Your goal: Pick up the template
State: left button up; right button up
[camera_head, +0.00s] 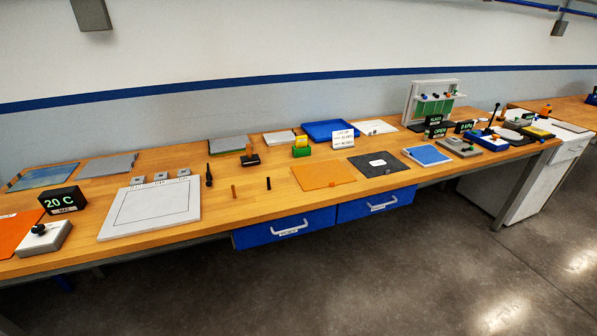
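I cannot tell for sure which item is the template. A white flat plate (189,217) with a thin dark rectangle outlined on it lies at the left front of the bench. An orange sheet (322,175), a dark grey sheet (388,169) with a small white label and a blue sheet (427,155) in a pale frame lie along the front edge further right. Grey sheets (108,166) and a blue-green sheet (45,177) lie at the back left. Neither of my grippers shows in this view.
The wooden bench (245,205) runs along the wall, with blue drawers (285,232) under it. A black 20 C display (62,200) and a grey box with a black knob (44,239) stand at left. A blue tray (326,130) lies behind. The floor (370,270) in front is clear.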

aim_at(331, 173)
jog(key=i+l+u, duration=0.2)
jog(key=l+u, duration=0.25)
jog(key=i+l+u, duration=0.2)
jog(key=u, duration=0.25)
jog(key=i+l+u, duration=0.2)
jog(key=l, duration=0.2)
jog(key=k+l+u, duration=0.15)
jog(key=l, duration=0.25)
jog(key=i, duration=0.05)
